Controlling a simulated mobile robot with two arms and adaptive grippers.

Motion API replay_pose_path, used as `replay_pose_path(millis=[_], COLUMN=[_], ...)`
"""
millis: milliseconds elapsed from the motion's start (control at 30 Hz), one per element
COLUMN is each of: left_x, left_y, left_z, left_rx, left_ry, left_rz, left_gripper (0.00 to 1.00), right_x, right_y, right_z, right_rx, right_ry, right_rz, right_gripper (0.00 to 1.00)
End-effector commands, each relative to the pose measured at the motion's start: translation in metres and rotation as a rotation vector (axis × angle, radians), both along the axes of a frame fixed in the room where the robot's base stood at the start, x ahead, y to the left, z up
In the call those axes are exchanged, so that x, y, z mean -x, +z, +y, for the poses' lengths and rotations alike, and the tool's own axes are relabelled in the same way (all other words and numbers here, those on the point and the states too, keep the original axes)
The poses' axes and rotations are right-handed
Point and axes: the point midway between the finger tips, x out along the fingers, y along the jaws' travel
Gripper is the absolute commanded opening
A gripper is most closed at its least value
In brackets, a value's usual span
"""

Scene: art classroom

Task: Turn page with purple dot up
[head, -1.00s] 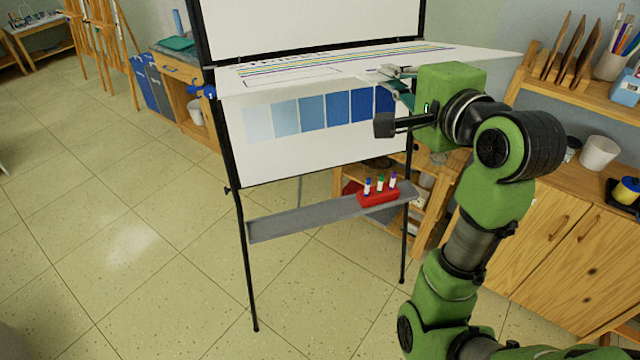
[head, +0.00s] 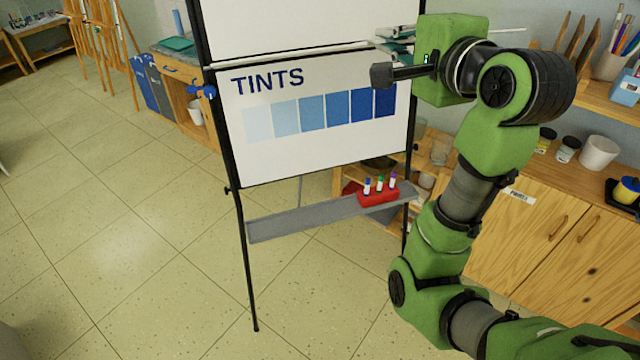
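A flip chart on a black-legged easel stands in front of me. Its open sheet (head: 321,108) reads "TINTS" above a row of blue squares. Another page (head: 300,56) is raised off it and shows almost edge-on as a thin pale strip. My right gripper (head: 396,40) is at this page's edge on the right. Its fingers are small and overlap, so I cannot tell whether they pinch the page or press under it. No purple dot shows. My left gripper is out of view.
The easel's grey tray (head: 290,222) holds a red holder (head: 378,196) with 3 markers. A wooden cabinet (head: 540,235) with jars and a white cup (head: 599,152) is at the right. The tiled floor (head: 120,250) at the left is clear.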

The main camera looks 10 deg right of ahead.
Motion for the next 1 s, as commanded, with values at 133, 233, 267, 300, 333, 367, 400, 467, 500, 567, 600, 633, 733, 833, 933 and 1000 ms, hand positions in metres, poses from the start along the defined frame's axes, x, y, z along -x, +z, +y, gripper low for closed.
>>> replay_pose_path(millis=[133, 233, 267, 300, 333, 367, 400, 467, 500, 567, 600, 633, 733, 833, 933, 1000], left_x=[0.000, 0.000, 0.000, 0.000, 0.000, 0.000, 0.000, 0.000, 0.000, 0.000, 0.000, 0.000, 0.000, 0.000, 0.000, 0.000], left_y=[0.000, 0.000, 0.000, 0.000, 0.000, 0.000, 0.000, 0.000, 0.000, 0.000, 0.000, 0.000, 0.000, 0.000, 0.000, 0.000], left_z=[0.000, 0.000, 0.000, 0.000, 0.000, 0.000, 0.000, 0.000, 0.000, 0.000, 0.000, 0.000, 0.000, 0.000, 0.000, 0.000], left_rx=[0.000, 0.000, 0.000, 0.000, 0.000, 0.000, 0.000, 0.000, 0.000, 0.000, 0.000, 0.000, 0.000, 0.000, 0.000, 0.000], left_ry=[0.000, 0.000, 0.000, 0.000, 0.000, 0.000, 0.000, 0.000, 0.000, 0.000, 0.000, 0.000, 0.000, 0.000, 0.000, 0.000], left_rz=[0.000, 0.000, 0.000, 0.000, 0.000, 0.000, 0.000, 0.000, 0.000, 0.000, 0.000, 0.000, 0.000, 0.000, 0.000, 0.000], left_gripper=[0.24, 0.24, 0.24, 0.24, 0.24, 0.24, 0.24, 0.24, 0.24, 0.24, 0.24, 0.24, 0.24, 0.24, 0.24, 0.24], right_x=[-0.006, -0.009, -0.010, -0.011, -0.012, -0.013, -0.014, -0.015, -0.015, -0.015, -0.015, -0.015, -0.015, -0.015, -0.019, -0.022], right_y=[0.013, 0.021, 0.024, 0.027, 0.029, 0.031, 0.032, 0.034, 0.035, 0.036, 0.036, 0.036, 0.036, 0.037, 0.042, 0.047], right_z=[0.000, 0.000, 0.001, 0.001, 0.001, 0.001, 0.001, 0.001, 0.001, 0.001, 0.001, 0.001, 0.001, 0.001, 0.002, 0.002], right_rx=[0.001, 0.000, 0.000, 0.001, 0.001, 0.001, 0.001, 0.001, 0.001, 0.001, 0.001, 0.001, 0.001, 0.001, 0.001, 0.000], right_ry=[-0.002, -0.001, -0.002, -0.002, -0.002, -0.002, -0.002, -0.002, -0.002, -0.003, -0.002, -0.002, -0.002, -0.002, -0.002, -0.001], right_rz=[0.001, 0.001, 0.000, 0.001, 0.001, 0.002, 0.002, 0.002, 0.003, 0.003, 0.003, 0.003, 0.002, 0.001, 0.001, 0.000], right_gripper=[0.00, 0.00, 0.00, 0.00, 0.00, 0.00, 0.00, 0.00, 0.00, 0.00, 0.00, 0.00, 0.00, 0.00, 0.00, 0.00])
